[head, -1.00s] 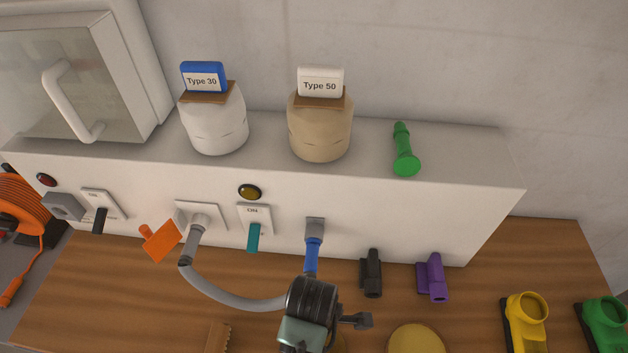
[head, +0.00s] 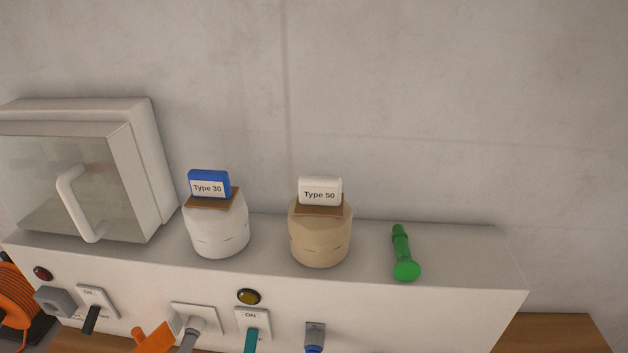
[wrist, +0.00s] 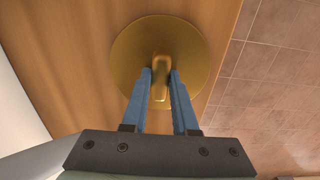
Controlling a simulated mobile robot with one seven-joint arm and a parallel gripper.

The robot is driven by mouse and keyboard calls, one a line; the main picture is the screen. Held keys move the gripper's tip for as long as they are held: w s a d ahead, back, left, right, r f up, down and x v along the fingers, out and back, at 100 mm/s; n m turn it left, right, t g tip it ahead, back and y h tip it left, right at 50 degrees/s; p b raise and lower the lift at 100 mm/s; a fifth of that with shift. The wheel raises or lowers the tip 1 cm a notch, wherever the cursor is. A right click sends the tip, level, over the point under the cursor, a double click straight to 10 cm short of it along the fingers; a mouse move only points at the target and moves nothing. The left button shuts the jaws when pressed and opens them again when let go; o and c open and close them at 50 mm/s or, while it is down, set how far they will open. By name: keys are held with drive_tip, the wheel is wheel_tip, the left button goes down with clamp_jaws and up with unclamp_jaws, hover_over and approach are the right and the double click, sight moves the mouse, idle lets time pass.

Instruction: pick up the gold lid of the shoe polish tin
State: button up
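The gold lid (wrist: 125,55) is a round disc with a raised bar-like handle (wrist: 160,75) across its middle. It shows in the wrist view, on a wooden surface near its edge. My gripper (wrist: 160,72) has its two blue fingers pointing at the lid, one on each side of the handle. A narrow gap seems to show between the fingers and the handle, so the gripper looks open. Whether a fingertip touches the lid cannot be told. Neither the lid nor my gripper shows in the head view now. Any tin beneath the lid is hidden.
The wooden tabletop (wrist: 75,50) ends right of the lid; a tiled floor (wrist: 270,70) lies beyond. In the head view, a white ledge holds a white jar (head: 217,232), a tan jar (head: 320,240) and a green peg-like object (head: 404,255). Switches line its front.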

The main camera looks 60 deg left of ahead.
clamp_jaws()
drive_tip(key=shift+r, duration=0.15)
